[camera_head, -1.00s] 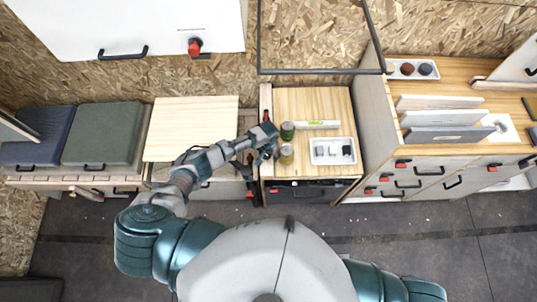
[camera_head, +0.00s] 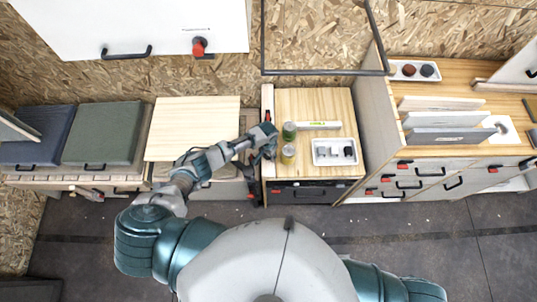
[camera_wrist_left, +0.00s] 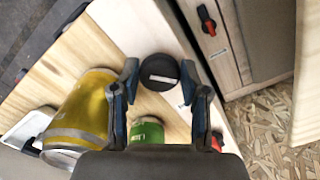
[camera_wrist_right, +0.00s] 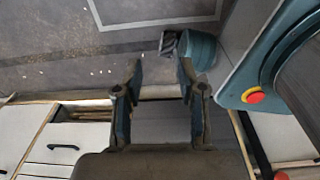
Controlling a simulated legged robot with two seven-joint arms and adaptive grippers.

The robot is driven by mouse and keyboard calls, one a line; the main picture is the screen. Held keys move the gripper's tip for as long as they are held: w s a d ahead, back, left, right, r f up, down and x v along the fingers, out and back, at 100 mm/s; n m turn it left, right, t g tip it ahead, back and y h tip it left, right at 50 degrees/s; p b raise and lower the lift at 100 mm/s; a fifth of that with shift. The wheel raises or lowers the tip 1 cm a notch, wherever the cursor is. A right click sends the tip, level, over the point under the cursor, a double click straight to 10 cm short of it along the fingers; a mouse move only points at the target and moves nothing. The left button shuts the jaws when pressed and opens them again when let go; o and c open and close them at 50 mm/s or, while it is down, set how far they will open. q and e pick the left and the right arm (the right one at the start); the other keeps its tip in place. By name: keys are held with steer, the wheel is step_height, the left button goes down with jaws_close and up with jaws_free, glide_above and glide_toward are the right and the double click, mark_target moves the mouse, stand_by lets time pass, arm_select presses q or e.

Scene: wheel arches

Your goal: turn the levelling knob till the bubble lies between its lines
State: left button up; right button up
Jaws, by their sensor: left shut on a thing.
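The dark round levelling knob (camera_wrist_left: 160,72) with a pale mark on its top sits between the fingertips of my left gripper (camera_wrist_left: 158,82) in the left wrist view. The gripper is shut on it. In the head view my left gripper (camera_head: 269,141) is at the left edge of the small wooden worktop and hides the knob. A pale spirit level (camera_head: 318,125) with a yellow-green vial lies at the middle of that worktop. Its bubble and lines are too small to make out. My right gripper (camera_wrist_right: 160,80) is open and empty in the right wrist view.
A green can (camera_head: 289,131) and a yellow can (camera_head: 288,154) stand close right of my left gripper. A white tray (camera_head: 321,160) with small items is further right on the worktop (camera_head: 305,103). A taller cabinet with upright panels (camera_head: 447,117) bounds the right.

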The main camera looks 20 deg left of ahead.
arm_select(q)
steer(key=m, duration=0.2)
steer(key=shift+w+a+m, duration=0.1)
steer(key=shift+a+m, duration=0.1)
steer(key=shift+m, duration=1)
steer(key=m, duration=0.2)
steer(key=shift+w+d+m, duration=0.1)
steer(key=shift+d+m, duration=0.05)
steer(key=shift+m, duration=0.15)
steer(key=m, duration=0.5)
steer(key=shift+w+m+b, duration=0.15)
steer(key=shift+m+b, duration=0.15)
steer(key=shift+b, duration=0.05)
steer(key=m+b, duration=0.1)
steer(key=m, duration=0.5)
steer(key=shift+w, duration=0.1)
steer(key=m+b, duration=0.1)
steer(key=m, duration=0.2)
steer(key=shift+m, duration=0.4)
steer(key=shift+w+r+m+b, duration=0.1)
steer(key=shift+m+b, duration=0.3)
steer(key=shift+m, duration=1.1)
arm_select(e)
steer(key=shift+a+f, duration=0.25)
steer(key=shift+f, duration=0.6)
steer(key=shift+a+f, duration=0.2)
steer(key=shift+f, duration=0.65)
